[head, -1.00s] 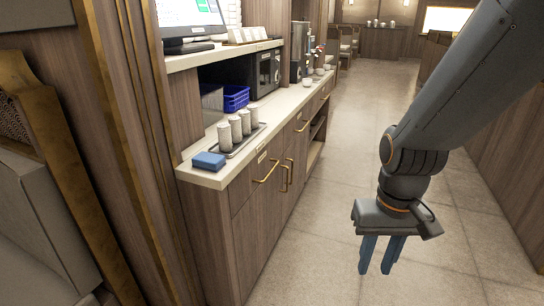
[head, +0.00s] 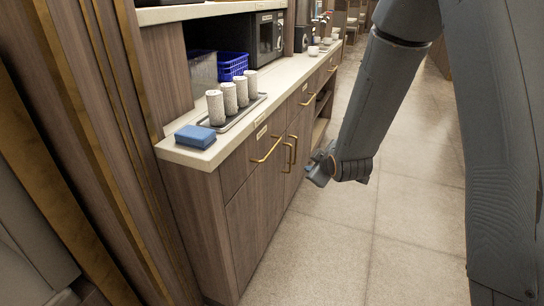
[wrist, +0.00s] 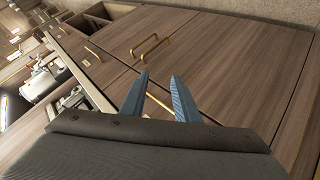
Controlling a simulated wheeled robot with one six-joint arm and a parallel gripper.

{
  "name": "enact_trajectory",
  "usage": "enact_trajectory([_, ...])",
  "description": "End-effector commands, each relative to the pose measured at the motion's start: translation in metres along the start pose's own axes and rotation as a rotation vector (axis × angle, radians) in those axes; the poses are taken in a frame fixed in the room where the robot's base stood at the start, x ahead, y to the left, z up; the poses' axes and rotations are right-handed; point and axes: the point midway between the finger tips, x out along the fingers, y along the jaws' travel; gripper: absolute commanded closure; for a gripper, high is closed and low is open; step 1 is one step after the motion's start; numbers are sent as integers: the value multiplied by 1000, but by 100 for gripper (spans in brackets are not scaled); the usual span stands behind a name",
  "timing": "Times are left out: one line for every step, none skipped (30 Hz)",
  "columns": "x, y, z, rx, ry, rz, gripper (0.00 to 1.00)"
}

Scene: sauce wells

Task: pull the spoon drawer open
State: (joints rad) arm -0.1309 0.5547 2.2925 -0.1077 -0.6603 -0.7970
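Wooden drawers with brass handles run under the counter in the head view. The near drawer (head: 236,172) has a brass handle (head: 268,150) and looks shut; a second drawer (head: 297,113) farther along has its own handle (head: 306,99). Small labels sit above the handles, too small to read, so I cannot tell which is the spoon drawer. My gripper (head: 319,168) is right of the near drawer, facing the cabinet front. In the wrist view its two blue fingers (wrist: 160,80) are apart, with a brass handle (wrist: 160,100) showing between them, not gripped.
Cupboard doors with paired handles (head: 290,154) are below the drawers. On the counter (head: 190,156) are a blue sponge (head: 195,136), a tray of several speckled cups (head: 228,100), a blue basket (head: 232,65) and a microwave (head: 267,38). The floor (head: 400,210) beside the cabinet is clear.

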Motion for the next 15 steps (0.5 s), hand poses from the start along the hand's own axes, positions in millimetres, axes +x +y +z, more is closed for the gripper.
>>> enact_trajectory([26, -9, -6, -78, 66, 41, 72])
enact_trajectory([37, -10, -13, -127, 108, 73, 72])
enact_trajectory([50, -13, -22, -190, 161, 118, 72])
enact_trajectory([58, -15, -28, -237, 201, 154, 72])
enact_trajectory([66, -18, -34, -281, 238, 190, 72])
enact_trajectory([75, -22, -42, -336, 284, 239, 72])
enact_trajectory([80, -26, -46, -375, 316, 276, 72])
enact_trajectory([84, -29, -51, -410, 346, 313, 72])
enact_trajectory([88, -33, -57, -454, 382, 360, 72])
enact_trajectory([90, -36, -60, -482, 405, 393, 72])
enact_trajectory([92, -39, -63, -508, 426, 426, 72])
enact_trajectory([93, -43, -66, -537, 450, 464, 72])
enact_trajectory([94, -45, -68, -556, 465, 490, 72])
enact_trajectory([94, -47, -70, -571, 479, 514, 72])
enact_trajectory([94, -49, -72, -589, 492, 540, 72])
